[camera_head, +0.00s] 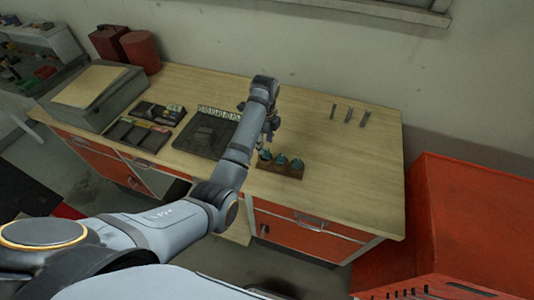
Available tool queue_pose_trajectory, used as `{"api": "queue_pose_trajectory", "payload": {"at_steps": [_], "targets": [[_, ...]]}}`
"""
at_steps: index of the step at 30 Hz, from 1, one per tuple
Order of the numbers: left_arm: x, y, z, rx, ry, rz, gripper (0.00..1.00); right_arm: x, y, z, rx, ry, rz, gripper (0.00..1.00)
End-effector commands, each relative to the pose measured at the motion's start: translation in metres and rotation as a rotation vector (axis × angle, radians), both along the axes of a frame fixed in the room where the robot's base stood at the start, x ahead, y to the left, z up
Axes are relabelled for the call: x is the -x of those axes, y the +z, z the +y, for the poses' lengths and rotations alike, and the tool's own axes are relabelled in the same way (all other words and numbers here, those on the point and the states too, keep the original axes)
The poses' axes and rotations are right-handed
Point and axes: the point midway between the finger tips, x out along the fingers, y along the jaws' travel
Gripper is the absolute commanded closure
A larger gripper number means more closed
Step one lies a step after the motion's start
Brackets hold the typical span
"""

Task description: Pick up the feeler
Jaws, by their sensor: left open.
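Three thin dark grey strips (349,115) lie apart in a row at the back right of the wooden bench; one of them may be the feeler, but they are too small to tell. My left arm reaches in from the lower left over the bench. My left gripper (269,130) is small and partly hidden by its own wrist. It is open, left of the strips and just behind a brown block with round teal pieces (281,164). Nothing shows between its fingers. My right gripper is out of view.
A dark tray (205,136) lies left of my gripper, with a row of small light pieces (218,113) behind it. Black bins (137,134) and a grey case (90,97) stand farther left. Red cans (141,50) stand behind. The bench's right side (350,180) is clear. A red cabinet (450,220) stands at right.

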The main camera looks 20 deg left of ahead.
Motion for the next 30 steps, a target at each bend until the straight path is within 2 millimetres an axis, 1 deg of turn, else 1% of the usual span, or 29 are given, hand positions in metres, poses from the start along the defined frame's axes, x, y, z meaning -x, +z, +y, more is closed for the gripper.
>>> {"api": "queue_pose_trajectory", "payload": {"at_steps": [2,6,10,13,17,18,28,30], "targets": [[-0.001,-0.004,-0.001,0.0,0.0,0.004,0.53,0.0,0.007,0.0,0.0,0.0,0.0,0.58],[-0.005,-0.026,-0.006,0.0,0.0,0.006,0.53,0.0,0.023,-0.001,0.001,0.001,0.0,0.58],[-0.006,-0.046,-0.005,-0.001,0.001,0.003,0.53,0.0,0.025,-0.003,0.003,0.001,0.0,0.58],[-0.006,-0.052,-0.005,0.0,0.001,0.001,0.53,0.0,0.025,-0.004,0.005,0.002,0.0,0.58],[-0.006,-0.052,-0.005,0.0,0.001,0.0,0.53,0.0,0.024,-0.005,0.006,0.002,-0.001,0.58],[-0.006,-0.052,-0.005,0.0,0.001,0.0,0.55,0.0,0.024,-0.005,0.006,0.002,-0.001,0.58],[-0.006,-0.052,-0.005,0.0,0.001,0.001,0.99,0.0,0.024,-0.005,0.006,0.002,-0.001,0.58],[-0.006,-0.052,-0.005,0.0,0.001,0.001,1.0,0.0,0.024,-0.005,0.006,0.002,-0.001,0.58]]}}
